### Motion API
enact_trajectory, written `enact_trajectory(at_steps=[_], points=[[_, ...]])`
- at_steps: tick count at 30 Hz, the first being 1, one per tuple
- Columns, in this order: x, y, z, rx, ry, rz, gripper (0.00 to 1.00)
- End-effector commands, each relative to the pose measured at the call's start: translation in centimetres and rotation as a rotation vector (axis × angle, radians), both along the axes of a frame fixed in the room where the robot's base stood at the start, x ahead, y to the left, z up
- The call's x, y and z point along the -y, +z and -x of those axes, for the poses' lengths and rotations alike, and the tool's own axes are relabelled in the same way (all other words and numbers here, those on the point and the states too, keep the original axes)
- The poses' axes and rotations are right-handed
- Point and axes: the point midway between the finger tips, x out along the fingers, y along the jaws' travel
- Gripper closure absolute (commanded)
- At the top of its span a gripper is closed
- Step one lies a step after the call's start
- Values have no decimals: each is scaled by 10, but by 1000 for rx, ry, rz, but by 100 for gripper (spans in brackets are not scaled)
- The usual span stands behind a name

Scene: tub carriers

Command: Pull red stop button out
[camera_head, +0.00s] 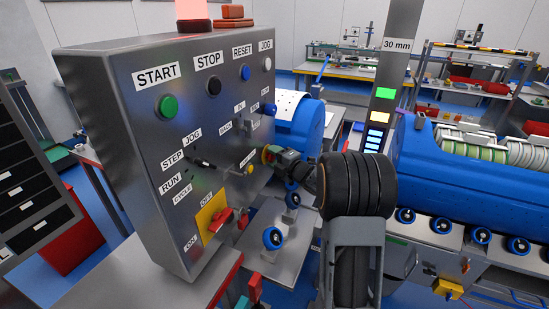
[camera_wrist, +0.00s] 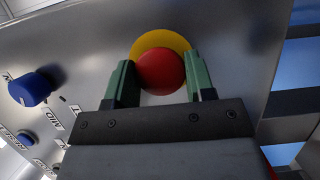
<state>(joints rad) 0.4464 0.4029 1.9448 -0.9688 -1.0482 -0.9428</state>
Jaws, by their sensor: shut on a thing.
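The red stop button (camera_wrist: 160,72) is a round red knob on a yellow collar (camera_wrist: 158,40), mounted on the grey control panel (camera_head: 138,130). In the wrist view my gripper (camera_wrist: 160,63) has one green finger on each side of the red knob, shut on it. In the head view my gripper (camera_head: 276,156) reaches in from the right to the panel's lower right part. There the yellow collar shows at its edge, and the knob is mostly hidden by the fingers.
Above are a green START button (camera_head: 168,106), a black STOP button (camera_head: 213,86) and a blue RESET button (camera_head: 245,72). A red switch on a yellow plate (camera_head: 212,215) is lower left. A blue knob (camera_wrist: 30,88) stands out left of my fingers. A blue tub (camera_head: 440,165) is right.

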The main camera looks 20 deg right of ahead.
Motion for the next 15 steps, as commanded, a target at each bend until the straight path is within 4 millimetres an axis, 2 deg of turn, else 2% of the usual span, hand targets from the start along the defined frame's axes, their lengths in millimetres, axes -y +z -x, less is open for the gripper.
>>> enact_trajectory(at_steps=[8,15], points=[[13,-2,13,3,-2,1,93],[14,0,14,-1,-3,0,93]])
